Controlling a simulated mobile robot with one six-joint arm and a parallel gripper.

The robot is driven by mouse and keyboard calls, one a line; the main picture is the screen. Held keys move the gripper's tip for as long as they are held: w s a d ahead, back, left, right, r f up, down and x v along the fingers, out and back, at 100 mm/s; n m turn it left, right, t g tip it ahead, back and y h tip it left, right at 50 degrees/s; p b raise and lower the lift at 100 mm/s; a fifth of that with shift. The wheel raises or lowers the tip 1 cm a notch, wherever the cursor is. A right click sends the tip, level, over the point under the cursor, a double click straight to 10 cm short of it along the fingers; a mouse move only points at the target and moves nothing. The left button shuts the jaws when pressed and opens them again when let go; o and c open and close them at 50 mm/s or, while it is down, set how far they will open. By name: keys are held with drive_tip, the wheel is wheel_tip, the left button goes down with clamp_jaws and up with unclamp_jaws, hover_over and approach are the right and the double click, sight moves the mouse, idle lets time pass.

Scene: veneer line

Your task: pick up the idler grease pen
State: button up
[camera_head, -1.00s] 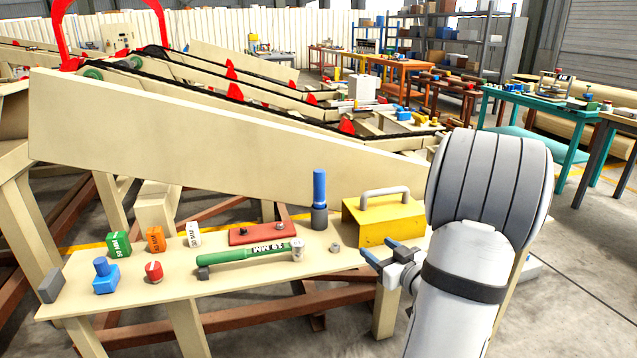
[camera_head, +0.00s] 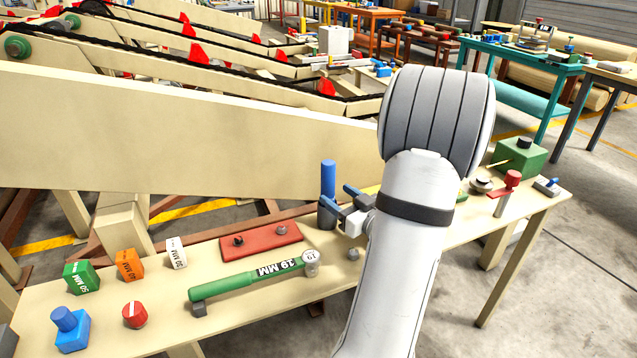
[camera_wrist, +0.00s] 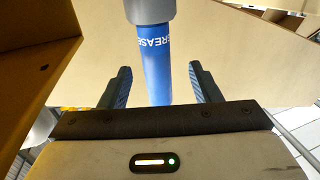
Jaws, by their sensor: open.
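The idler grease pen (camera_head: 328,178) is a blue cylinder standing upright in a dark grey holder (camera_head: 326,213) on the bench. In the wrist view the pen (camera_wrist: 156,62) shows the letters "GREASE" and a grey part (camera_wrist: 150,10) at the top of the picture. My gripper (camera_head: 340,199) is open beside the pen. In the wrist view its two dark fingers stand on either side of the pen, with a gap at each side. I cannot tell how deep the pen lies between them.
A green 19 MM wrench (camera_head: 240,280), a red plate (camera_head: 262,243), a small nut (camera_head: 353,254) and several coloured blocks lie left of and in front of the pen. A beige panel (camera_head: 180,135) rises behind the bench.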

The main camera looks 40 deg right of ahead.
sight(324, 181)
drive_tip(key=w, duration=0.7)
drive_tip(key=shift+d+r, duration=0.2)
drive_tip(key=shift+r, duration=0.2)
clamp_jaws()
